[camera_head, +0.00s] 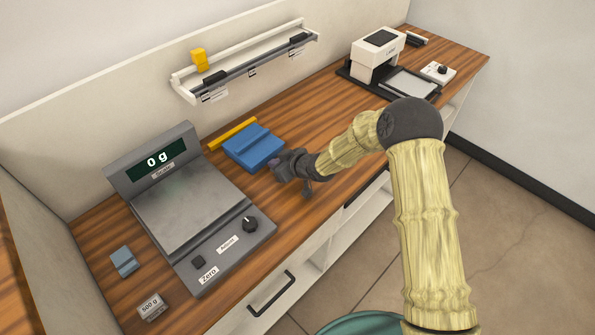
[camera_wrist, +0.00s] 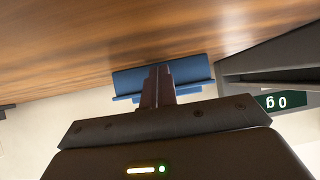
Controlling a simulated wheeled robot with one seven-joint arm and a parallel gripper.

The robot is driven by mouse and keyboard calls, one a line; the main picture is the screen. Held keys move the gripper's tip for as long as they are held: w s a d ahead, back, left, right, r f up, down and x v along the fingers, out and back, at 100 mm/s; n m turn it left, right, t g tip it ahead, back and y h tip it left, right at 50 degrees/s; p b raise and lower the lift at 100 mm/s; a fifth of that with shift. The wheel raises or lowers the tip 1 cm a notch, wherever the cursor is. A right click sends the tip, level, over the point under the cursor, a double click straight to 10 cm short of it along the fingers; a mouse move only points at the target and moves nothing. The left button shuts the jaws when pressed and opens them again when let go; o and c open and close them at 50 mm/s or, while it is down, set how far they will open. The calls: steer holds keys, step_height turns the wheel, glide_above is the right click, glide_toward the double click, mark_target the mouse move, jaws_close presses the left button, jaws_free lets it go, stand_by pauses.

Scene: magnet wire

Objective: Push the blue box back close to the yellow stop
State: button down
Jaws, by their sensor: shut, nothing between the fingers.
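The blue box (camera_head: 254,147) lies on the wooden counter, to the right of the scale, with a step or groove along its top. The yellow stop (camera_head: 232,133) is a thin bar on the counter just behind the box, along its back left side. Only a narrow gap, if any, shows between them. My gripper (camera_head: 275,164) is shut and empty at the front right side of the box, low over the counter. In the wrist view the shut fingers (camera_wrist: 158,88) point at the blue box (camera_wrist: 190,72) and overlap it; I cannot tell whether they touch. The yellow stop is not visible there.
A grey scale (camera_head: 185,212) reading 0 g stands left of the box. A small blue block (camera_head: 124,261) and a 500 g weight (camera_head: 152,306) lie at the front left. A wall rail (camera_head: 245,65) hangs behind. A white device (camera_head: 376,55) stands at the back right.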

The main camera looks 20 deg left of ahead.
steer(key=shift+a, duration=0.1)
steer(key=shift+w+a, duration=0.25)
steer(key=shift+a, duration=0.35)
steer(key=shift+w+a, duration=0.2)
steer(key=shift+a, duration=0.35)
steer(key=shift+s+d+r+p, duration=0.3)
steer(key=shift+s+d, duration=0.2)
steer(key=shift+d, duration=0.95)
steer(key=shift+s+d+r+p, duration=0.15)
steer(key=shift+s+d+r, duration=0.25)
steer(key=shift+d, duration=1)
steer(key=shift+s+d+r+p, duration=0.3)
steer(key=shift+s+d, duration=0.25)
steer(key=shift+d, duration=0.9)
